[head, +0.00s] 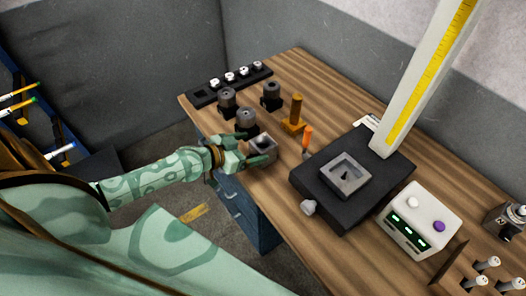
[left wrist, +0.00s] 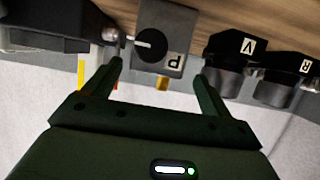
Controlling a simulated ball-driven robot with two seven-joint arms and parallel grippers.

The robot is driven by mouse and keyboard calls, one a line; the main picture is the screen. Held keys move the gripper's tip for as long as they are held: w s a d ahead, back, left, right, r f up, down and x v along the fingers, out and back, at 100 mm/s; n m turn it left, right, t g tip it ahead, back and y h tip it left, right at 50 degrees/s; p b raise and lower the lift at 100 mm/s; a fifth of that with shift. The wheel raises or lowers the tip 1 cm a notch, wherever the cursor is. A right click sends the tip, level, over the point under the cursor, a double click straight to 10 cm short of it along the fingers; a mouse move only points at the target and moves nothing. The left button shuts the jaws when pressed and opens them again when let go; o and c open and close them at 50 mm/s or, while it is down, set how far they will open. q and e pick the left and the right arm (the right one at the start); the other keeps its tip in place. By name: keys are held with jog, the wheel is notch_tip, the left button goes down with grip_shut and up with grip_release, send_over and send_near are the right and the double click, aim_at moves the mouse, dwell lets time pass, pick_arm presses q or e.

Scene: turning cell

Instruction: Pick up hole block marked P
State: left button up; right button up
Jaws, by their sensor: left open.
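The hole block marked P (left wrist: 174,62) is grey with a round dark opening. Its letter appears upside down in the left wrist view. In the head view, a grey block with a dark hollow (head: 264,147), which looks like the same one, sits near the table's left edge. My left gripper (head: 250,149) is open at this block. In the left wrist view the block shows beyond and between the spread fingertips (left wrist: 158,72), with no clear contact. My right gripper is not in view.
Dark blocks marked V (left wrist: 232,50) and R (left wrist: 290,68) stand beside it. An orange-brown stand (head: 294,122) and orange-handled tool (head: 307,139) are close by. A black plate (head: 318,200) carries a grey square frame (head: 346,176). A white box (head: 418,220) stands right.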

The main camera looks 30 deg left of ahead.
aim_at(269, 142)
pick_arm(q)
jog(key=x, duration=0.5)
jog(key=shift+d, duration=0.25)
jog(key=shift+r, duration=0.1)
jog(key=shift+s, duration=0.1)
jog(key=shift+c, duration=0.3)
grip_shut()
jog(key=shift+r, duration=0.2)
